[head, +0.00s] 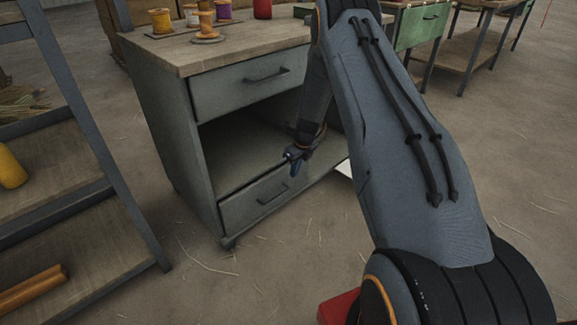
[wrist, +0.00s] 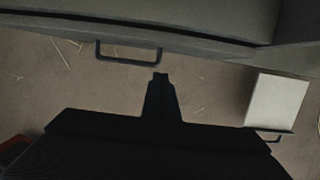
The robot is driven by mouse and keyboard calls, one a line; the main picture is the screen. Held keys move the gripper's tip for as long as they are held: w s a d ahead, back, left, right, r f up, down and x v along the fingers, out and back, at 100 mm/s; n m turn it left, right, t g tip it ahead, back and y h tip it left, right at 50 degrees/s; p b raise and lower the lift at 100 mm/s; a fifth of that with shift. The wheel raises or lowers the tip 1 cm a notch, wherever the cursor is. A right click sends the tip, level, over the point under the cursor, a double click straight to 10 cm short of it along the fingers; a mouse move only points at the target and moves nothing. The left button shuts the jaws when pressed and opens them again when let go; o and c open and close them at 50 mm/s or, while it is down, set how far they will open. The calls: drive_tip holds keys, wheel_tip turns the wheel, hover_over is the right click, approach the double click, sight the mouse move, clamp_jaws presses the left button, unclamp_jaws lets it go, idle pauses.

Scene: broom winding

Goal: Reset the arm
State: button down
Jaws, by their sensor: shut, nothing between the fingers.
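My gripper (head: 295,165) hangs in front of the lower part of a grey-green workbench cabinet (head: 165,130), pointing down near the bottom drawer (head: 270,195). In the wrist view my gripper (wrist: 160,77) is a dark shape with its fingers together and nothing between them. Its tip appears just beside the drawer handle (wrist: 128,59), apart from it in that picture. My arm crosses the right side of the head view and hides part of the cabinet.
The bench top holds several thread spools (head: 161,20) and a red can (head: 262,9). The cabinet's middle compartment (head: 240,150) is open and looks empty. A shelf rack (head: 60,190) stands at left. Straw litters the floor (head: 290,260). A white panel (wrist: 277,101) shows at right in the wrist view.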

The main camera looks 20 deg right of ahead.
drive_tip(key=a+p+v, duration=0.1)
drive_tip(key=p+v, duration=0.1)
drive_tip(key=v, duration=0.7)
drive_tip(key=shift+d+r, duration=0.2)
drive_tip(key=shift+d, duration=0.25)
